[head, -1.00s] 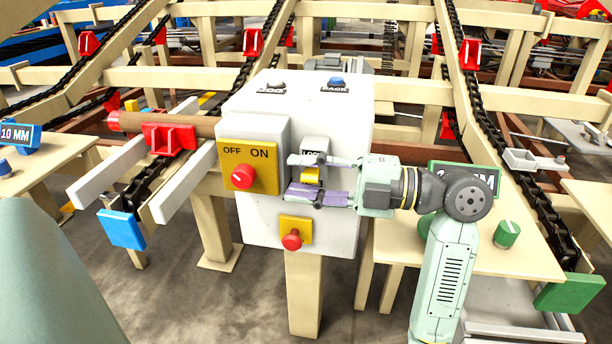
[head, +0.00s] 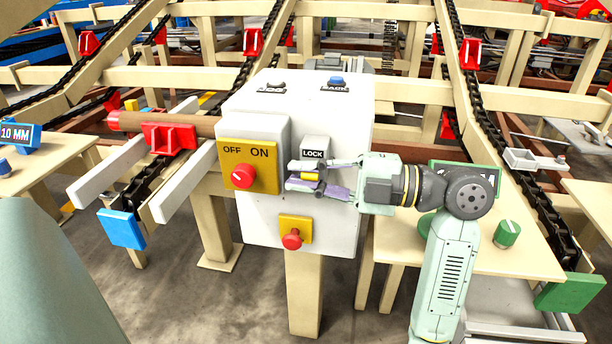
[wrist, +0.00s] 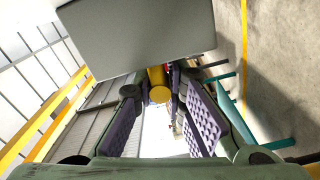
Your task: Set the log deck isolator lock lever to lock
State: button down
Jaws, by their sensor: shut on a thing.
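The isolator lock lever shows in the head view as a small yellow piece (head: 312,177) below a grey plate marked LOCK (head: 312,154) on the front of the white cabinet (head: 335,225). My gripper (head: 306,177) reaches in from the right, with one finger above the lever and one below, shut on it. In the wrist view the lever's round yellow end (wrist: 160,92) lies between the purple ribbed pads of my gripper (wrist: 158,105). The fingers partly hide the lever in the head view, so its exact setting cannot be told.
Left of the lever is a yellow OFF/ON panel (head: 247,166) with a red knob. Below is a red mushroom button (head: 291,239) on a yellow plate. Two buttons sit on the cabinet top. A table with a green knob (head: 507,234) stands right, beside my arm.

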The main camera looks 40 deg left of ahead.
jog(key=m, duration=0.3)
jog(key=shift+w+r, duration=0.15)
jog(key=shift+r, duration=0.25)
jog(key=c, duration=1.6)
grip_release()
